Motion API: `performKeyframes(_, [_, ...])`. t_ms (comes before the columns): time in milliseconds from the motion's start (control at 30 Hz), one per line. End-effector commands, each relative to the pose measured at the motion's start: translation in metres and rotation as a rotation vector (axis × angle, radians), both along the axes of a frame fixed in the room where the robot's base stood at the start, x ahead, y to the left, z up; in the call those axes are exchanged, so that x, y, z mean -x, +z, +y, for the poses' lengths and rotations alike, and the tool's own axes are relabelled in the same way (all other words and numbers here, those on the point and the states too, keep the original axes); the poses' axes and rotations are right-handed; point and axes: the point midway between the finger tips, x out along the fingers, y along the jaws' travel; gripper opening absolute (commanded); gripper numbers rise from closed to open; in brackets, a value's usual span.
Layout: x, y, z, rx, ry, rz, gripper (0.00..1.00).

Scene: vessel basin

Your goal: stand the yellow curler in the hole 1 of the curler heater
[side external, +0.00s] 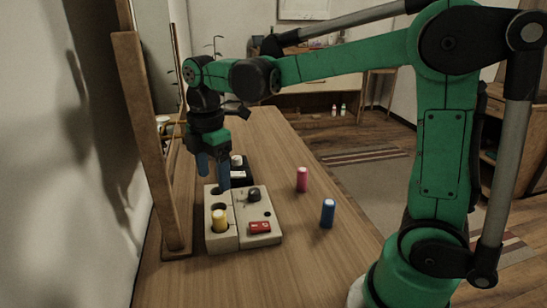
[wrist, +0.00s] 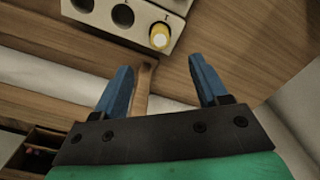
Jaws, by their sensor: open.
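The yellow curler (side external: 220,221) stands upright in the near-end hole of the beige curler heater (side external: 262,212). In the wrist view the yellow curler (wrist: 160,40) shows its pale top end at the end of the row of holes, with dark empty holes beside it. The hole numbers are too small to read surely. My gripper (side external: 213,176) is open and empty above the far end of the heater, its blue fingers pointing down. In the wrist view my gripper (wrist: 159,67) has its fingers wide apart, with the curler beyond the tips and nothing between them.
A pink curler (side external: 302,180) and a blue curler (side external: 328,213) stand on the wooden table right of the heater. The heater carries a red switch (side external: 260,227) and a black knob (side external: 254,195). A wooden frame (side external: 144,140) rises at the left. The table's near part is clear.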

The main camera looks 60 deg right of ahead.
Motion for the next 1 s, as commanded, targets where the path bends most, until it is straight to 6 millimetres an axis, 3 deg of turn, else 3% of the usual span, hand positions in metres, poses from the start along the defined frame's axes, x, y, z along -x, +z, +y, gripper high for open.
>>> performKeyframes(267, [0.001,0.023,0.000,0.000,-0.017,-0.008,0.67])
performKeyframes(367, [0.009,0.025,0.000,-0.003,-0.123,-0.057,0.67])
performKeyframes(733, [0.063,0.003,0.001,-0.250,-1.027,-0.433,0.67])
performKeyframes(900, [0.073,-0.009,0.001,-0.388,-1.267,-0.506,0.67])
performKeyframes(1000, [0.075,-0.011,0.001,-0.422,-1.319,-0.518,0.67])
